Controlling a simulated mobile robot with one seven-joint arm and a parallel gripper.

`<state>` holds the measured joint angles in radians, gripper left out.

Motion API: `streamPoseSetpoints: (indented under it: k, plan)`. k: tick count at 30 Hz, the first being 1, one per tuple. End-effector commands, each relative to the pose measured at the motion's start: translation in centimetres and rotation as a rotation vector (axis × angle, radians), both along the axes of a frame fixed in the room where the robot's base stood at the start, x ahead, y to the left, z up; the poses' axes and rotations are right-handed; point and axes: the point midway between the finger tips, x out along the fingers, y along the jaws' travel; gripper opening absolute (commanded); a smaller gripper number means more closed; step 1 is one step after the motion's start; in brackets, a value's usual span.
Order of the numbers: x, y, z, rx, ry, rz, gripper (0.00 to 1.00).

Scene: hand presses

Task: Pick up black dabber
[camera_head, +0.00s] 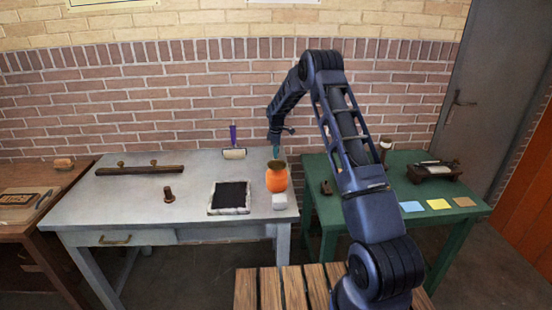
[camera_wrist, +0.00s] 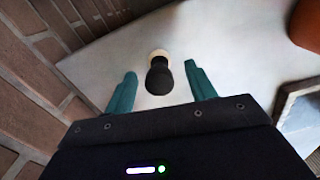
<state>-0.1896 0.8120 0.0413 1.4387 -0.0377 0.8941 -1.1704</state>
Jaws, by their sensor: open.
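The black dabber (camera_wrist: 158,78) stands on the pale table top in the wrist view, with a dark rounded handle and a cream end. It lies between the two teal fingers of my gripper (camera_wrist: 156,70), seen from above, with space on both sides. My gripper is open and holds nothing. In the head view my gripper (camera_head: 275,151) hangs just above and behind the orange pot (camera_head: 277,177). I cannot make out the dabber in the head view; the pot or gripper seems to hide it. How high the fingers are above it is hard to tell.
The orange pot is close by in the wrist view (camera_wrist: 307,24). A black slab (camera_head: 229,196), a white block (camera_head: 280,199) and a purple-handled roller (camera_head: 233,145) are on the grey table (camera_head: 120,210). The brick wall (camera_wrist: 30,50) is near. A green table (camera_head: 450,208) stands right.

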Motion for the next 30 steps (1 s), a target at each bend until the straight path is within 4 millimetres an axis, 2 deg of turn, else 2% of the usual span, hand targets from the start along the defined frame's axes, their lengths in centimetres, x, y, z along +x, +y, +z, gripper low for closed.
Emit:
streamPoseSetpoints:
  k: [3,6,13,14,21,30]
  plan:
    - [0.1,0.2,-1.8,-0.001,0.001,0.001,0.55]
    - [0.0,0.2,-2.7,0.000,0.001,0.000,0.55]
    - [0.1,0.1,-2.9,0.000,0.000,0.000,0.55]
    - [0.1,0.1,-2.9,0.001,0.000,0.000,0.51]
    - [0.1,0.1,-2.9,0.000,0.000,0.000,0.06]
    - [0.1,0.1,-2.6,0.001,-0.001,0.000,0.05]
